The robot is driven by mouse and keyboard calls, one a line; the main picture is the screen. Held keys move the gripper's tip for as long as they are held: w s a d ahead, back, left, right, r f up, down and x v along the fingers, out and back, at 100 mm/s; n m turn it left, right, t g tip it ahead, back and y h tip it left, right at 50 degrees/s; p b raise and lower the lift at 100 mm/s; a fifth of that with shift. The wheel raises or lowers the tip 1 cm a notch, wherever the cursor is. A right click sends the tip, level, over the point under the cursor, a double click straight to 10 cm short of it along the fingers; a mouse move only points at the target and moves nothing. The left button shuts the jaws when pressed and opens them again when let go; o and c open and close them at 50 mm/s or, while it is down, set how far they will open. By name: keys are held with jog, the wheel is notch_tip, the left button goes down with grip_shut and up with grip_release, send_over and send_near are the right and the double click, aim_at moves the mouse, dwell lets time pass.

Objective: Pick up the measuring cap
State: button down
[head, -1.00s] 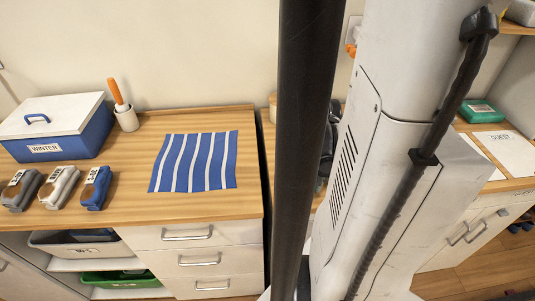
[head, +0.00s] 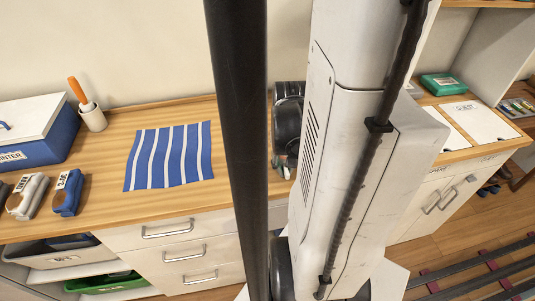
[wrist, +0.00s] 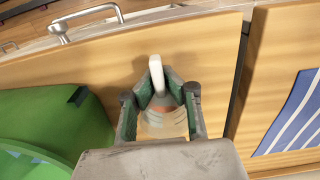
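My gripper (wrist: 160,100) is in the wrist view, over a wooden worktop, with its two dark green fingers angled inward. A pale, translucent cup-like thing (wrist: 163,124), perhaps the measuring cap, shows between the fingers with an orange-brown tint. A white upright piece (wrist: 156,74) rises at the fingertips; I cannot tell if it is part of the same thing. Whether the fingers touch either is unclear. In the head view my own column and arm hide the gripper and the part of the counter around it.
A green container (wrist: 50,125) is left of the gripper. A blue striped cloth (head: 168,156) lies on the left counter (head: 110,205). Blue and grey devices, a blue box (head: 35,150) and a cup (head: 92,118) stand further left. A green box (head: 443,86) and papers are at the right.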

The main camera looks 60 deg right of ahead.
jog(key=shift+r+p, duration=0.5)
jog(key=shift+r, duration=0.15)
jog(key=r+p, duration=0.1)
jog(key=r, duration=0.1)
jog(key=r+p, duration=0.1)
jog(key=shift+w+a+r+p, duration=0.2)
jog(key=shift+a+p, duration=0.1)
jog(key=w+a+r+p, duration=0.5)
jog(key=w+a+r, duration=0.1)
jog(key=a, duration=0.3)
jog(key=shift+w+r, duration=0.1)
